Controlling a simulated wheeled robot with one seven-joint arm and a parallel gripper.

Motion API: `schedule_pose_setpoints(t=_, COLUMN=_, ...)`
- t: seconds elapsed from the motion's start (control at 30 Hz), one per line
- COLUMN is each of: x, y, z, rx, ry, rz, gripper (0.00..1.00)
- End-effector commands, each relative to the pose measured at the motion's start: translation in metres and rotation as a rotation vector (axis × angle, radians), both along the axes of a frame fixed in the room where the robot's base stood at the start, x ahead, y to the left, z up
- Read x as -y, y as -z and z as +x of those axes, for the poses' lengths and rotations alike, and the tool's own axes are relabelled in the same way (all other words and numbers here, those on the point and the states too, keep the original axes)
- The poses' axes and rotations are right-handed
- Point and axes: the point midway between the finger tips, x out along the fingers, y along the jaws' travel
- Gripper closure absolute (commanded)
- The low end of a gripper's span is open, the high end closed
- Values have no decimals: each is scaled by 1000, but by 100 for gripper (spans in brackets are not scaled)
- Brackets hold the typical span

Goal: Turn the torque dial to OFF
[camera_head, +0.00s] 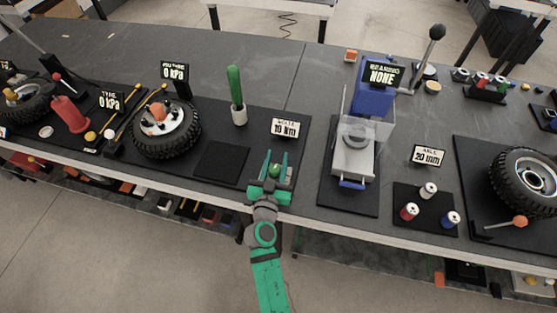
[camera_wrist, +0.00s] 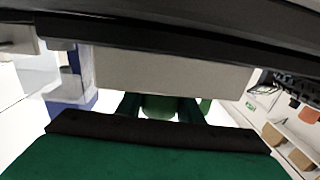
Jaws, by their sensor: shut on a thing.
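My gripper (camera_head: 274,168) is at the front edge of the bench, over the right end of a black mat, in the head view. Its green fingers are shut on a small round green knob (camera_head: 274,171), which I take for the torque dial. A small sign (camera_head: 285,127) just behind it seems to read 10 Nm. In the wrist view a green rounded thing (camera_wrist: 159,106) shows between the fingers, partly hidden by the dark gripper body. The dial's marks cannot be made out.
A green handle (camera_head: 236,90) stands upright in a white cup (camera_head: 239,115) behind and left. A wheel (camera_head: 166,128) lies further left. A blue and grey press (camera_head: 358,140) stands to the right, then several small cans (camera_head: 428,190). A dark square pad (camera_head: 221,162) is left of my gripper.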

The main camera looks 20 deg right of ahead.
Motion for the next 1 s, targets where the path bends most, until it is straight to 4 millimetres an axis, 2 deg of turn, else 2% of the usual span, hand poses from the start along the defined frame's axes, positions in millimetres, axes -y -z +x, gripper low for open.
schedule_pose_setpoints(t=0.43, x=-5, y=0, z=2, rx=0, ry=-118, rz=1, gripper=90)
schedule_pose_setpoints(t=1.0, x=-5, y=0, z=3, rx=0, ry=-144, rz=1, gripper=90)
